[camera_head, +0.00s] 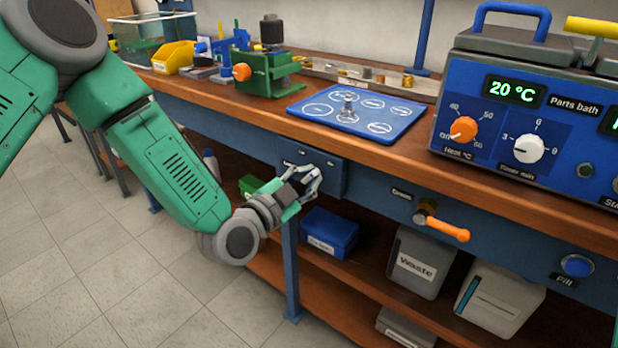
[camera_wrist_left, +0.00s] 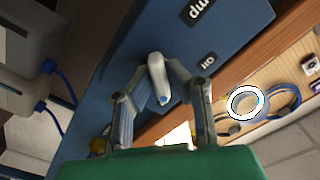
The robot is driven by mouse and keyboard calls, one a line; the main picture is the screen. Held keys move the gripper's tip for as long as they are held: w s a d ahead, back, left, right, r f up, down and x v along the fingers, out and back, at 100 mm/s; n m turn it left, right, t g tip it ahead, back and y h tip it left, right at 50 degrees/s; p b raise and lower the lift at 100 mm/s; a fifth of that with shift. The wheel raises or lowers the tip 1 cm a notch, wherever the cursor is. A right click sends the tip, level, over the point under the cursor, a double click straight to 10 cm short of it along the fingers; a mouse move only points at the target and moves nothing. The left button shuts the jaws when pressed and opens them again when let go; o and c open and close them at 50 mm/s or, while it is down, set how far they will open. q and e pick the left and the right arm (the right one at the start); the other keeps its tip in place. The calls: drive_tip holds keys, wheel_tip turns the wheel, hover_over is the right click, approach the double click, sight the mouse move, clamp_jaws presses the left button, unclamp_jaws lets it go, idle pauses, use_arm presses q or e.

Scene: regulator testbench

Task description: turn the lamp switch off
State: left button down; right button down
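The lamp switch is a small pale grey lever with a blue tip (camera_wrist_left: 158,78), on a dark blue panel (camera_head: 330,172) on the bench front. In the left wrist view an "Off" label (camera_wrist_left: 206,62) is beside the lever and part of a "Lamp" label shows farther up. My left gripper (camera_head: 312,180) is at this panel. In the left wrist view its two fingers (camera_wrist_left: 160,76) bend inward, with tips closed against both sides of the lever. In the head view the gripper largely hides the lever. My right gripper is not in view.
An orange-handled valve (camera_head: 445,228) and a blue Fill button (camera_head: 577,265) stand on the bench front to the right. Below are a blue bin (camera_head: 330,232) and a Waste container (camera_head: 420,262). The parts bath (camera_head: 530,110) and a blue mat (camera_head: 322,97) are on the bench top.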

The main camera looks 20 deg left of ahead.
use_arm(q)
drive_tip(key=shift+n, duration=0.3)
drive_tip(key=n+p, duration=0.1)
drive_tip(key=n, duration=0.1)
drive_tip(key=shift+n, duration=0.4)
drive_tip(key=n+p, duration=0.1)
drive_tip(key=n, duration=0.8)
drive_tip(key=shift+a+f+p, duration=0.1)
drive_tip(key=shift+a+p, duration=0.05)
drive_tip(key=shift+p, duration=0.2)
drive_tip(key=shift+n, duration=1.8)
drive_tip(key=c, duration=1.6)
unclamp_jaws()
drive_tip(key=shift+a, duration=0.1)
